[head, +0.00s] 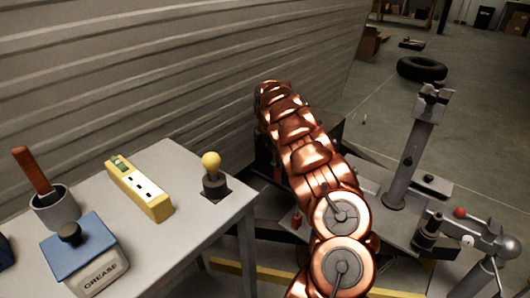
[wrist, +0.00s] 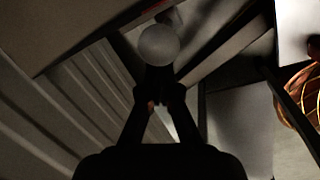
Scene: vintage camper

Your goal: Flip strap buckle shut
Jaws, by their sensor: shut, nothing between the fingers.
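I cannot pick out the strap or its buckle for certain in either view. In the wrist view my gripper (wrist: 159,92) is a dark silhouette with its fingers drawn together and nothing seen between them. A pale grey round knob (wrist: 158,45) shows just beyond the fingertips; whether they touch it I cannot tell. A small reddish spot (wrist: 151,105) shows by the left finger. In the head view my copper arm reaches down and away beside the ribbed wall, and its far end hides the gripper.
A grey table (head: 165,235) at left holds a yellow level (head: 139,188), a yellow-knobbed lever (head: 211,165), a grease tub (head: 84,255) and a cup (head: 56,209). The ribbed camper wall (head: 150,70) stands close behind. A metal post (head: 411,150) and red-knobbed lever (head: 461,212) stand right.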

